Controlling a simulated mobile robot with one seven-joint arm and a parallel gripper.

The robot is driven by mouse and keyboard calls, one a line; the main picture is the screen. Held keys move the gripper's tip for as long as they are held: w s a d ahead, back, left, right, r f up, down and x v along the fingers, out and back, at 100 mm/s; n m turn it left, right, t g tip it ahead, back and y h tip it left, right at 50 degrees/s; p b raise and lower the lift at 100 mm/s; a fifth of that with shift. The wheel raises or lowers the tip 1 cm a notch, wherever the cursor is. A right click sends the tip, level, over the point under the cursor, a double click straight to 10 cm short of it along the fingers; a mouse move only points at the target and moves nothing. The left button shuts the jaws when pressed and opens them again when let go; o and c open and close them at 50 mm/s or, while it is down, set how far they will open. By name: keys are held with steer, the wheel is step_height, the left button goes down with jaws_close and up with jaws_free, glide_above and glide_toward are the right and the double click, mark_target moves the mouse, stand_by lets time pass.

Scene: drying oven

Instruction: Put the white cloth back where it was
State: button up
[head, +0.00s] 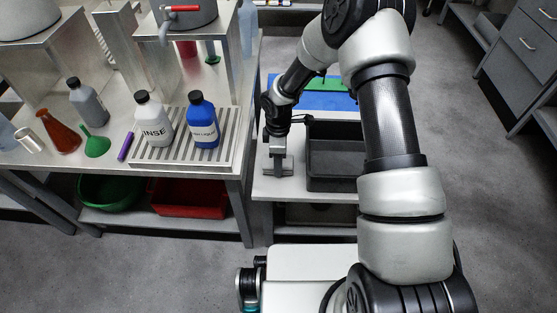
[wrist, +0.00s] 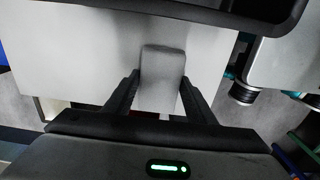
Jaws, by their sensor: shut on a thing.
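The white cloth (wrist: 162,72) looks like a pale grey folded pad between the two fingers of my gripper (wrist: 160,90) in the wrist view. My gripper is shut on it. In the head view my gripper (head: 278,154) points down over the left part of a light side table (head: 270,188), left of a black tray. The cloth shows there only as a small grey shape under the fingers. I cannot tell whether it touches the tabletop.
The black tray (head: 330,184) stands close to the right of my gripper. A blue mat (head: 318,101) lies behind it. On the left bench, a white bottle (head: 152,122) and a blue bottle (head: 203,122) stand on a slatted rack (head: 150,155).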

steer(key=shift+f, duration=0.15)
steer(key=o, duration=1)
